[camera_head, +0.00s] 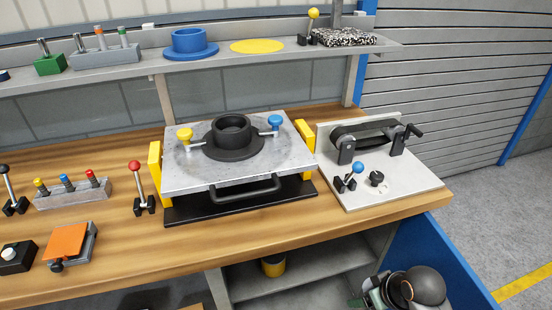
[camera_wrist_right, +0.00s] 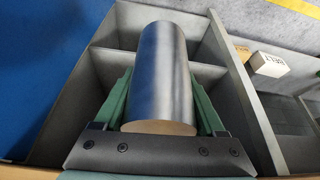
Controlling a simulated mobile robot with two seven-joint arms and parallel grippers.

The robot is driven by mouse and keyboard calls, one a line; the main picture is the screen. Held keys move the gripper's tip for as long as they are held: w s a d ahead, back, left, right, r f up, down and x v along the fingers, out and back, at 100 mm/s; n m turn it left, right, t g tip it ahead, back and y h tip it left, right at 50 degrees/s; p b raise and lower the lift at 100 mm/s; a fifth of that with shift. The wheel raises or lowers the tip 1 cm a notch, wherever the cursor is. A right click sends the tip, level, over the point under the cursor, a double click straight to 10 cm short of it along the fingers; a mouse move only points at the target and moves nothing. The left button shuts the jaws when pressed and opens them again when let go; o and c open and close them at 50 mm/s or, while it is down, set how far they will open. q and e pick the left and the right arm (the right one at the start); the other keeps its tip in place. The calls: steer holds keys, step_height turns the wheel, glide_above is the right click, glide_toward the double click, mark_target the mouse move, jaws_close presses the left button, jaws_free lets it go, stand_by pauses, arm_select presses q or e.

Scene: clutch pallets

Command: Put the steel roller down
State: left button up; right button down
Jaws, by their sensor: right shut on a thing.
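The steel roller (camera_wrist_right: 160,70) is a smooth grey cylinder with a tan end face towards the camera in the right wrist view. My right gripper (camera_wrist_right: 160,92) is shut on it, with a green finger along each side. The roller is over a grey divided container (camera_wrist_right: 98,58), overlapping its dividers. I cannot tell whether it touches the container's floor. The roller is not visible in the head view, where part of my right arm (camera_head: 425,285) shows low at the right, in front of the bench. My left gripper is not in view.
A box marked BELT (camera_wrist_right: 268,64) and a small white box lie right of the container. In the head view, the wooden workbench (camera_head: 250,240) carries a metal plate fixture (camera_head: 180,177), a belt-drive panel (camera_head: 345,200) and levers. An open shelf (camera_head: 300,280) is underneath.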

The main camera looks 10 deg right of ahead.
steer(key=w+a+r+m+p, duration=0.1)
steer(key=a+r+p, duration=0.2)
steer(key=r, duration=0.8)
steer(key=w+a+r+m+p, duration=0.1)
steer(key=w+a+r+p, duration=0.1)
steer(key=r, duration=1)
steer(key=a+p, duration=0.1)
steer(key=a, duration=0.1)
steer(key=shift+a+r+h, duration=0.2)
steer(key=shift+a+h, duration=0.15)
steer(key=shift+h, duration=0.05)
steer(key=shift+a, duration=0.1)
